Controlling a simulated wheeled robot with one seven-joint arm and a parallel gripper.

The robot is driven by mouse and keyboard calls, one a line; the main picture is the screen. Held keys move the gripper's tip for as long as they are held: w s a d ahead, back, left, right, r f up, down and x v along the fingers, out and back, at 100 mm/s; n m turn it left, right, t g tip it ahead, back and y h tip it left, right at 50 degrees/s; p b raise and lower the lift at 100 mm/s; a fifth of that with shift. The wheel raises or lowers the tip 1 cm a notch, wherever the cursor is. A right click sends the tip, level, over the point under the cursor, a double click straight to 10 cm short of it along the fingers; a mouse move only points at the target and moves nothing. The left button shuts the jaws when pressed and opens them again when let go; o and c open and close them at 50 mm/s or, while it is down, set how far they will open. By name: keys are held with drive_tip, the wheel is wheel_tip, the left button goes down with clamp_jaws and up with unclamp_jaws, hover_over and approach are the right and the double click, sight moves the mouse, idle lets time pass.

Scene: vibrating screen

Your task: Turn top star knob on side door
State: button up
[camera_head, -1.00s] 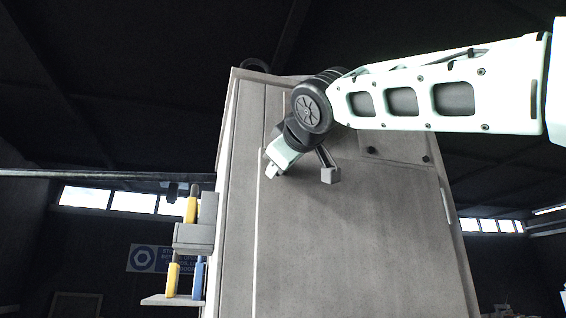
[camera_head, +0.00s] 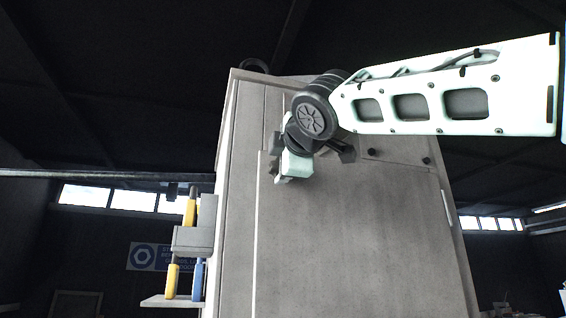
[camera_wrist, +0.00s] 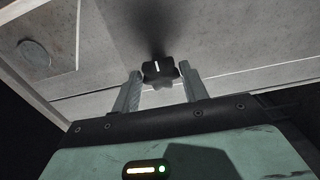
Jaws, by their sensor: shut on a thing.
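The star knob (camera_wrist: 160,70) is black with a white line on its face, in the upper middle of the wrist view. My gripper (camera_wrist: 160,80) is shut on it, with one grey finger at each side. In the head view my gripper (camera_head: 283,177) is against the upper left of the side door (camera_head: 350,235), and the gripped knob is hidden there by the gripper and wrist. The door is a flat grey panel on a tall grey cabinet.
Two small dark knobs (camera_head: 427,161) sit on the panel right of my wrist. A grey holder (camera_head: 193,237) with yellow and blue handled tools hangs on the cabinet's left side. A round disc (camera_wrist: 33,54) shows at the wrist view's left. The lower door is clear.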

idle(0.6)
drive_tip(key=o, duration=0.9)
drive_tip(key=shift+s, duration=0.15)
drive_tip(key=b+v, duration=0.7)
drive_tip(key=v, duration=1)
drive_tip(key=shift+s+r, duration=0.1)
